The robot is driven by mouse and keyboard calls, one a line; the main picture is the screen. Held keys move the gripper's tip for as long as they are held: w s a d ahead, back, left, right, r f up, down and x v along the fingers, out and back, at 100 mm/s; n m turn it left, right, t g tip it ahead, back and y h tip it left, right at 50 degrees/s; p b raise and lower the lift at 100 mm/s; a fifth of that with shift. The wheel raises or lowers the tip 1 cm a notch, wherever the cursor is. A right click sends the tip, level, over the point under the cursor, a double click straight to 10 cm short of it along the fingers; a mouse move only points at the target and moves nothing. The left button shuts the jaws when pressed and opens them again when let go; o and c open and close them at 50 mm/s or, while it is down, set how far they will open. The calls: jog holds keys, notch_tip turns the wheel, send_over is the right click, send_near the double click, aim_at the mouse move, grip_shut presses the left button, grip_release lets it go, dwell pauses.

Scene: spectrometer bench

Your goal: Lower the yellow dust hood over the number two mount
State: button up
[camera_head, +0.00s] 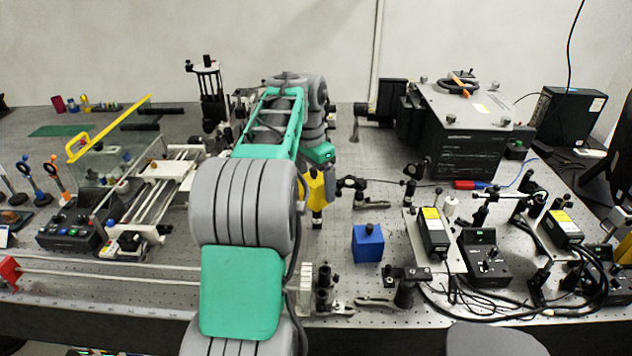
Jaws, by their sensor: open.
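A clear panel with a yellow edge and handle, which looks like the yellow dust hood (110,127), stands tilted up on the left of the bench. No number can be read on any mount, so I cannot tell which is the number two mount. My arm reaches forward over the middle of the bench. The yellow and black part at its end, which looks like my gripper (316,213), points down, well to the right of the hood. It is open; its fingertips are small and partly hidden. I see nothing held in it.
A railed stage (165,185) and a button box (75,232) lie near the hood. A blue block (367,243) stands right of my gripper. A large black instrument (455,140) stands at the back right. Posts, boxes and cables crowd the right side.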

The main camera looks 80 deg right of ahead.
aim_at(313, 170)
jog(key=r+p, duration=0.1)
jog(key=r, duration=0.1)
jog(key=r+p, duration=0.1)
jog(key=r, duration=0.2)
jog(key=r+p, duration=0.2)
jog(key=r, duration=0.1)
jog(key=shift+w+a, duration=0.3)
jog(key=shift+a, duration=0.1)
jog(key=shift+f, duration=0.1)
jog(key=w+a+n+t+h, duration=0.1)
jog(key=w+a+n+t, duration=0.1)
jog(key=w+a+n, duration=1.55)
jog(key=w+a+f+n+t, duration=0.1)
jog(key=a+f+n, duration=0.1)
jog(key=a, duration=1)
jog(key=w+a+f+n+y, duration=0.1)
jog(key=w+a+f+n, duration=0.1)
jog(key=a, duration=1)
jog(key=w+a+f+n+t+y, duration=0.1)
jog(key=a+f+n, duration=0.3)
jog(key=a, duration=0.7)
jog(key=shift+w+a+f+t, duration=0.3)
jog(key=shift+w+a+f, duration=0.15)
jog(key=shift+f, duration=0.35)
